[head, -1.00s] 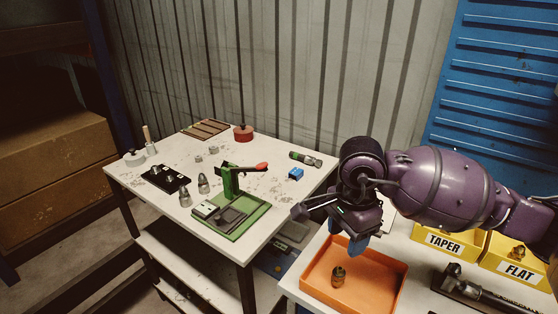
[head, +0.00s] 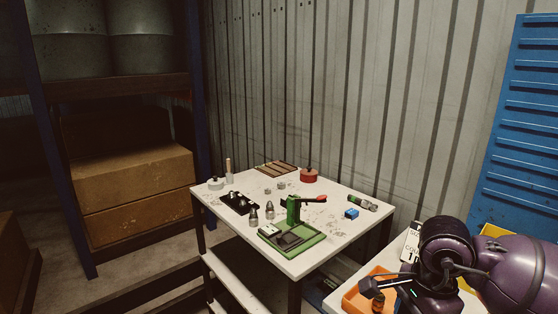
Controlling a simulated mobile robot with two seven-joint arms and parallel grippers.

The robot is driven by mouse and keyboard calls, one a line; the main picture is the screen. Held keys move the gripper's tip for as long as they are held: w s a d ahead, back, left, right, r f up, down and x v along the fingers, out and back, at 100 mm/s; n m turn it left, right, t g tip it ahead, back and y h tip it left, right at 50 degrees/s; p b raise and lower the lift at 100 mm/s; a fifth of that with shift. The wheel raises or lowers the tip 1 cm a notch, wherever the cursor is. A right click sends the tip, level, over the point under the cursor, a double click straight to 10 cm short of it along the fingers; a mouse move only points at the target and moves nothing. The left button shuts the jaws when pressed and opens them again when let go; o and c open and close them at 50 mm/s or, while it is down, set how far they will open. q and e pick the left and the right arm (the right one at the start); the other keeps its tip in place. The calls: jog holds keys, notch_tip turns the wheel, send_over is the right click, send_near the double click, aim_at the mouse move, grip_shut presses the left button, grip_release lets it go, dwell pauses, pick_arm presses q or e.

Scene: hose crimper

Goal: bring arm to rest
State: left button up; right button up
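My purple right arm (head: 510,270) comes in from the lower right corner. The dark wrist and body of my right gripper (head: 425,300) are at the bottom edge, over the right-hand table and in front of the orange tray (head: 356,299). My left arm and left gripper are not in view.
A white table (head: 345,212) carries a green lever press (head: 292,212), a red round base (head: 308,175), a blue block (head: 351,213), a black holder (head: 238,203) and metal fittings. Shelving with cardboard boxes (head: 135,180) stands left. A blue panel (head: 520,140) stands right.

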jog(key=s+a+r+m+g+y, duration=0.1)
jog(key=s+a+m+y, duration=0.15)
jog(key=a+y, duration=0.4)
jog(key=s+a+r+m+g+y, duration=0.1)
jog(key=s+a+y, duration=0.2)
jog(key=a+y, duration=0.35)
jog(key=a+r+m+t+y, duration=0.3)
jog(key=a+r+m+y, duration=0.1)
jog(key=r+m+y, duration=0.15)
jog(key=w+d+m+t+h, duration=0.3)
jog(key=d+m+t+h, duration=0.3)
jog(key=m+t, duration=0.6)
jog(key=w+d+m+t+h, duration=0.3)
jog(key=d+m+t+h, duration=0.4)
jog(key=m, duration=0.9)
jog(key=s+d+f+m+g+h, duration=0.1)
jog(key=d+f+m+g+h, duration=0.2)
jog(key=d+f+m+h, duration=0.45)
jog(key=s+d+f+m+g, duration=0.1)
jog(key=s+f+m+g, duration=1.15)
jog(key=s+f, duration=0.6)
jog(key=w+f+n+t+y, duration=0.1)
jog(key=w+f+n+t, duration=0.1)
jog(key=w+f+t, duration=0.4)
jog(key=shift+f+t, duration=0.45)
jog(key=shift+f, duration=1)
